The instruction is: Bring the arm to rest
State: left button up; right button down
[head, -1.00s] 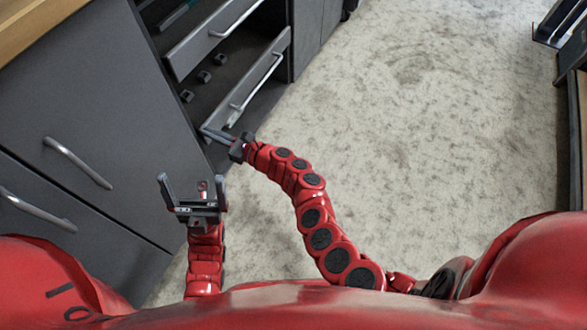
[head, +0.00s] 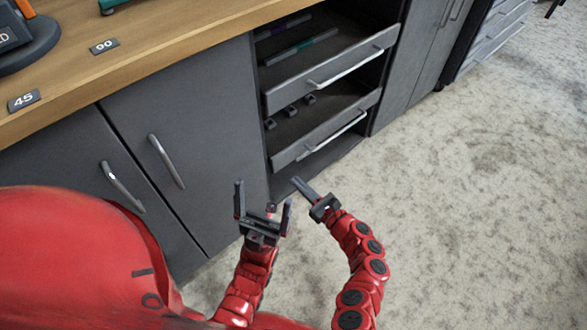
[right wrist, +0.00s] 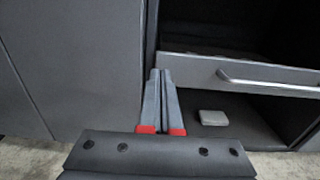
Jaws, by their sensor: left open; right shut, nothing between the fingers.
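My left gripper (head: 264,208) is open, its two dark fingers spread apart and pointing up in the head view, with nothing seen between them. My right gripper (head: 303,188) is to the right of it, shut and empty, pointing up and left towards the bottom of the drawer unit. In the right wrist view my right gripper (right wrist: 161,80) shows its two grey fingers side by side, with red marks at their bases. Neither gripper is seen touching the furniture.
Two drawers stand open, the upper drawer (head: 335,76) holding thin tools and the lower drawer (head: 328,138) holding several small dark blocks. Grey cabinet doors (head: 200,120) are at left under a wooden worktop (head: 160,45). A pale flat item (right wrist: 213,118) lies below the drawer. Carpeted floor (head: 470,200) is free at right.

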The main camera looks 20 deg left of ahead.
jog(key=p+v, duration=0.1)
jog(key=v, duration=0.4)
jog(key=shift+d, duration=0.2)
